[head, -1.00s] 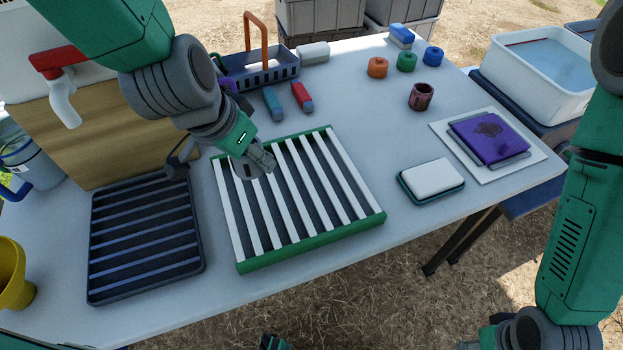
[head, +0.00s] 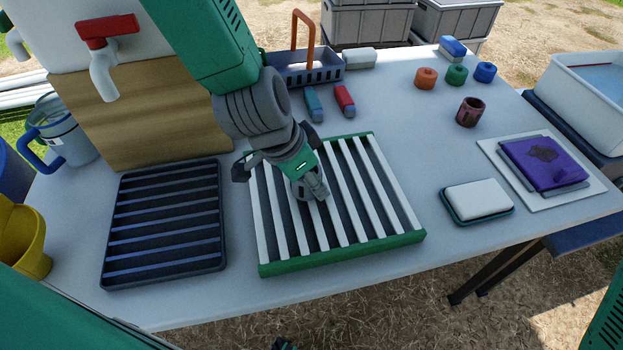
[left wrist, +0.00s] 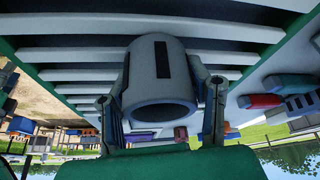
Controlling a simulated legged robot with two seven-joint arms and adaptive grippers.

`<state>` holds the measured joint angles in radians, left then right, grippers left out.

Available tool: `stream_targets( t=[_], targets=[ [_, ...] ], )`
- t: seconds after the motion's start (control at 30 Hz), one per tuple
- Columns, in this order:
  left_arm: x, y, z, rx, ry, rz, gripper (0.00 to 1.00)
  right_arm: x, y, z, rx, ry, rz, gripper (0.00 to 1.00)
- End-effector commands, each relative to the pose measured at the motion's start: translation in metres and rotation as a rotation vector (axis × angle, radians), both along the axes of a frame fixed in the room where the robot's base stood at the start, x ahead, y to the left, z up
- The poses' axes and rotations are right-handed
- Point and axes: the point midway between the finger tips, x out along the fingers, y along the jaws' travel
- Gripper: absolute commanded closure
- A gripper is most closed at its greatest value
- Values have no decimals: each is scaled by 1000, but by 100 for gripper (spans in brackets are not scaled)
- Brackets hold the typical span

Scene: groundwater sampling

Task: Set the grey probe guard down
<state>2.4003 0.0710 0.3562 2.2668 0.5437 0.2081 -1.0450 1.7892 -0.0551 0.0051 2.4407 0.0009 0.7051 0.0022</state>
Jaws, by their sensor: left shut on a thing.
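The grey probe guard (left wrist: 160,85) is a short hollow cylinder with a dark slot in its side. In the left wrist view it sits between the two fingers of my left gripper (left wrist: 160,112), which is shut on it. The guard (head: 301,188) shows there only partly, behind the fingers. I cannot tell whether it touches the slats. My right gripper is not clearly seen.
A dark slatted tray (head: 165,275) lies left of the rack. A blue basket (head: 300,72) and blue and red blocks (head: 345,100) stand behind it. A white pad (head: 477,198) lies to the right. Slats right of the gripper are bare.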

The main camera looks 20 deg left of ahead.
Motion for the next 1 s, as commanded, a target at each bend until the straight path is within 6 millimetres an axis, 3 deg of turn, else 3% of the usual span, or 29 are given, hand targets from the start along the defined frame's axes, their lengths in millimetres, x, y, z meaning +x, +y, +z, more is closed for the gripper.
stream_targets(
  t=[0.3,0.33,0.37,0.4,0.77,1.0],
  targets=[
    [0,-1,-3,2,0,-1,89,0,0,-1,-1,0,-1,60],
    [0,0,-3,1,-1,0,50,0,0,-1,-1,0,-1,60],
    [0,0,-2,1,-1,0,39,0,0,-1,-1,0,-1,60],
    [0,0,-2,1,-1,0,36,0,0,-1,-1,0,-1,60],
    [0,0,3,1,-2,1,36,0,0,2,0,0,0,60],
    [-12,9,43,2,-6,0,36,0,0,13,0,0,-1,60]
  ],
)
